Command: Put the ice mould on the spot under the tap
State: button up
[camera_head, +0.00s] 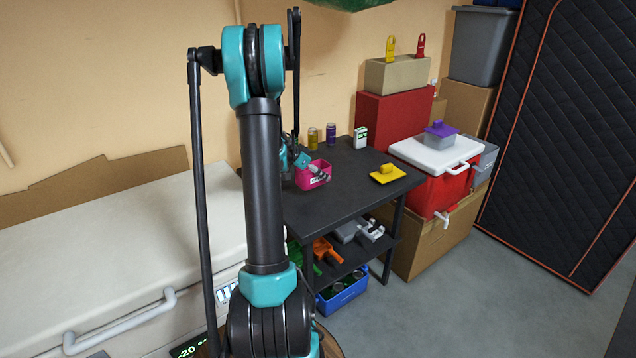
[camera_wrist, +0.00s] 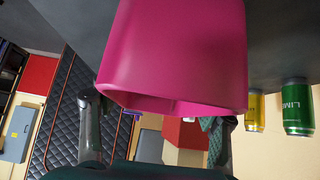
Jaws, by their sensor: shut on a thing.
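A bright pink open box (camera_head: 312,174) with a small label is at the dark table's near-left part. In the wrist view the pink box (camera_wrist: 175,50) fills the upper middle, between my fingers. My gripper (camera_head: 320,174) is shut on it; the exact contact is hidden. Whether the box touches the table is unclear. No thing is plainly marked as the ice mould. A white tap (camera_head: 441,215) sticks out low on the front of the red cooler (camera_head: 432,185). The cooler stands on a cardboard box (camera_head: 425,250), right of the table. The spot under the tap is too small to make out.
A purple-topped grey block (camera_head: 440,134) sits on the cooler's white lid. A white chest freezer (camera_head: 120,240) stands left. The floor at right is clear.

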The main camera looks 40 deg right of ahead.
aim_at(299, 169)
jog(key=shift+f, duration=2.15)
jog(key=o, duration=1.4)
jog(key=shift+f, duration=0.1)
jog(key=shift+c, duration=0.2)
jog(key=v, duration=1.2)
